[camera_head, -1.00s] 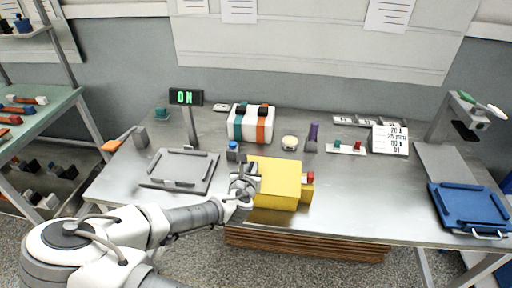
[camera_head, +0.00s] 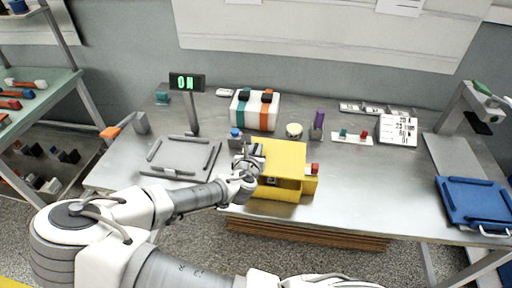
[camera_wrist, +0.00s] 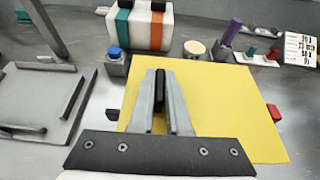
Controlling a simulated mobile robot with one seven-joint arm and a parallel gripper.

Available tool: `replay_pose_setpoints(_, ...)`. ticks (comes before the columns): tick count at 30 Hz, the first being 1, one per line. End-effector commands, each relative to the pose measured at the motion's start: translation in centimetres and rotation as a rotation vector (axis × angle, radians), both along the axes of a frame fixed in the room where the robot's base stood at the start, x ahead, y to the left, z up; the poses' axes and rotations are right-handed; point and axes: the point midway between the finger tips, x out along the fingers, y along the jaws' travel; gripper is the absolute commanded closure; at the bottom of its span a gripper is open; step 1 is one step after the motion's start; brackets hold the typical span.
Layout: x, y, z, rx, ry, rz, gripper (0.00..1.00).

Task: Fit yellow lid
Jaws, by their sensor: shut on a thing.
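The yellow lid (camera_head: 283,158) is a flat panel above the yellow box (camera_head: 282,192) near the table's front edge. A dark gap shows between lid and box along the front, so the lid does not look flush there. My gripper (camera_head: 252,160) is at the lid's left side. In the wrist view my gripper (camera_wrist: 161,90) is shut on a black grip piece over the yellow lid (camera_wrist: 225,105). The lid fills most of the space beyond the fingers and hides the box. A red button (camera_head: 315,168) sits on the box's right side.
A blue-topped block (camera_head: 235,136) stands close behind my gripper. A grey tray (camera_head: 182,157) lies left, beside the ON sign (camera_head: 187,82). A white striped case (camera_head: 255,111), round cream object (camera_head: 294,130) and purple piece (camera_head: 319,119) stand behind. Table right of the box is clear.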

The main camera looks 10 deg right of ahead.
Motion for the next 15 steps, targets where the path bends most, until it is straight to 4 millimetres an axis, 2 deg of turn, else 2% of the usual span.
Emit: replay_pose_setpoints(15,0.0,0.0,-3.9,-0.002,0.001,0.001,1.00)
